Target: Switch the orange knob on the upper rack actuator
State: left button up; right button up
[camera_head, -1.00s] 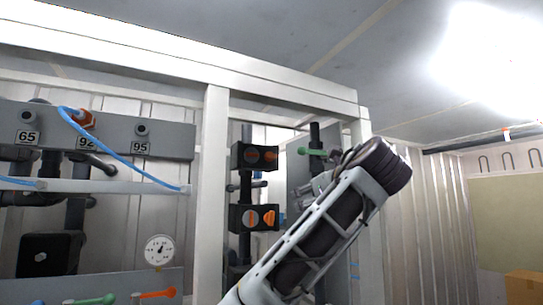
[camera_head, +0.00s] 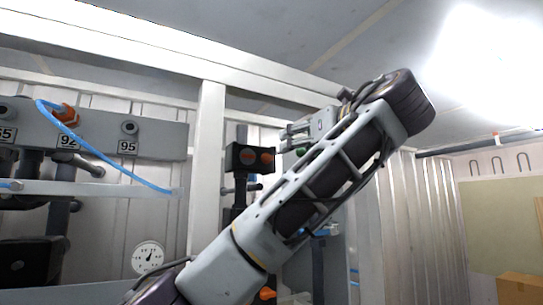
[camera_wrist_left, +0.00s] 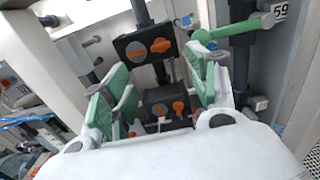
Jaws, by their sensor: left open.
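The upper rack actuator (camera_head: 250,157) is a black box on a dark vertical pipe, with an orange knob (camera_head: 266,158) on its right and a darker orange-marked knob on its left. In the left wrist view the upper actuator (camera_wrist_left: 131,47) and its orange knob (camera_wrist_left: 160,45) are seen beyond the fingers. A lower black actuator (camera_wrist_left: 153,97) with orange knobs shows between the fingers; my arm hides it in the head view. My left gripper (camera_wrist_left: 157,88) has green-padded fingers spread apart, with nothing between them. In the head view it is mostly hidden behind my arm. My right gripper is out of view.
A white frame post (camera_head: 208,170) stands left of the actuators. A green valve handle (camera_wrist_left: 230,29) and a dark pipe lie to the right of the fingers. A grey panel with a blue hose (camera_head: 120,163) and a pressure gauge (camera_head: 148,257) are at left.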

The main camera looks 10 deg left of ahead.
aim_at(270, 156)
pick_arm(q)
jog(key=shift+p+x, duration=2.05)
jog(key=shift+x, duration=4.95)
jog(key=shift+f, duration=0.1)
jog(key=shift+c, duration=0.4)
jog(key=c, duration=0.9)
